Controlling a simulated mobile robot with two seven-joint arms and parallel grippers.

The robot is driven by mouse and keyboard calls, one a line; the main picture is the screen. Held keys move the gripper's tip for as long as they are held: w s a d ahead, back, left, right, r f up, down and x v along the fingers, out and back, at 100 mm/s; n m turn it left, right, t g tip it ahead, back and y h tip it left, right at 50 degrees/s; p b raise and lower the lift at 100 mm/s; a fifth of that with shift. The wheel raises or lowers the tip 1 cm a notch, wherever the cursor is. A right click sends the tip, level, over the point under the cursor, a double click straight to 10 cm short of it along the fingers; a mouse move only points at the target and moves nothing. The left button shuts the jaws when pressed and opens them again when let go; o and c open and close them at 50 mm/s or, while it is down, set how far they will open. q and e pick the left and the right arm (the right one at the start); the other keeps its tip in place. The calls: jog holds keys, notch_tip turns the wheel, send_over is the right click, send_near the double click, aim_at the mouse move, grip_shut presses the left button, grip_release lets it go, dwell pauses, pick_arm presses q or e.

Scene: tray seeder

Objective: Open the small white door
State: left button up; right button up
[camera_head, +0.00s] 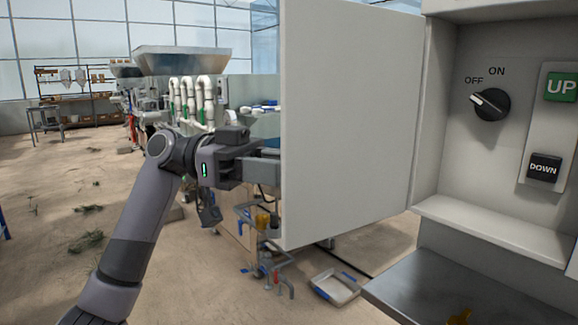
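The small white door (345,125) stands swung open to the left of the control cabinet (430,100). Its flat panel faces me, and its right edge meets the cabinet's left side. My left gripper (270,170) is at the door's left edge, with its fingers reaching behind the panel. The fingertips are hidden by the door, so I cannot tell whether they touch it or are closed. Inside the cabinet are a black rotary switch (490,104) between OFF and ON labels, a green UP button (561,87) and a black DOWN button (544,168). My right gripper is not in view.
A grey metal surface (450,285) lies below the cabinet at lower right. Behind my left arm stand a machine with a metal hopper (180,62) and white pipes. A dustpan-like tray (335,287) lies on the floor. A shelf rack (80,95) is far left. Floor at left is mostly open.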

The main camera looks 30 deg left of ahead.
pick_arm(q)
jog(key=a, duration=0.6)
jog(key=shift+s+a, duration=0.25)
jog(key=shift+a, duration=0.15)
jog(key=w+d+f+n+t+y, duration=0.2)
jog(key=f+n, duration=0.2)
jog(key=f, duration=0.6)
jog(key=w+d+f+n+t+y, duration=0.2)
jog(key=w+f+n+y, duration=0.15)
jog(key=f, duration=0.65)
jog(key=w+d+f+n+t+y, duration=0.1)
jog(key=w+f+n+t, duration=0.2)
jog(key=f, duration=0.7)
jog(key=s+d+f+n+t+y, duration=0.15)
jog(key=s+f+y, duration=0.25)
jog(key=s+f, duration=0.45)
jog(key=s+f+n+g+y, duration=0.1)
jog(key=s+f+n+y, duration=0.3)
jog(key=f, duration=0.7)
jog(key=s+d+f+m+t, duration=0.1)
jog(key=s+d+f, duration=0.15)
jog(key=s, duration=0.75)
notch_tip(320, 180, up, 13)
jog(key=a+y+p, duration=0.1)
jog(key=a+p, duration=0.1)
jog(key=p, duration=1.3)
jog(key=shift+a+f, duration=0.2)
jog(key=shift+a, duration=0.05)
